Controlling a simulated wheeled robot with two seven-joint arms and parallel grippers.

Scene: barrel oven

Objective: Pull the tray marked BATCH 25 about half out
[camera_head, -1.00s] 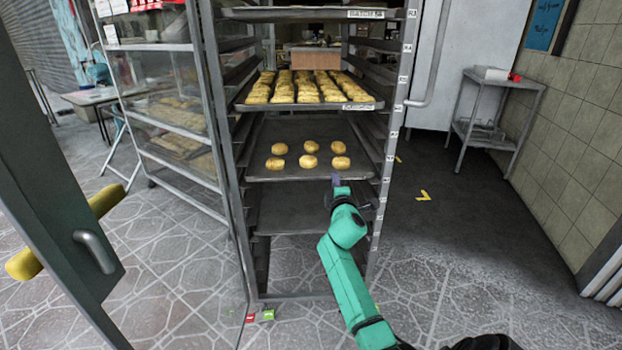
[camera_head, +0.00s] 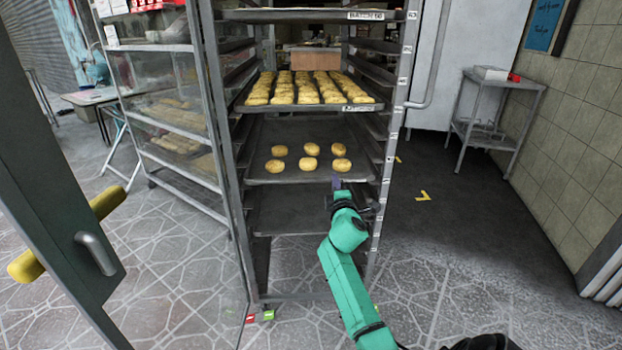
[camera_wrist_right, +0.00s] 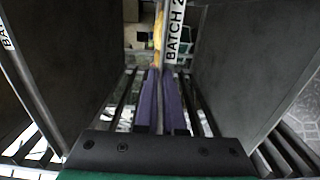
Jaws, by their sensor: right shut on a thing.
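A dark tray (camera_head: 290,178) with several golden rolls lies in the rack, at middle height in the head view. My right gripper (camera_head: 337,182) is at its front rim, right of the middle. In the right wrist view the purple fingers (camera_wrist_right: 160,72) are shut on this tray's rim. A white label (camera_wrist_right: 175,32) right beside the fingers reads "BATCH 2", with the rest cut off. That label cannot be made out in the head view, where my gripper is in front of the rim. My left gripper is not in view.
A fuller tray of rolls (camera_head: 310,108) sits above and an empty-looking tray (camera_head: 290,221) below. A glazed rack (camera_head: 170,130) stands left, a small cart (camera_head: 488,120) right.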

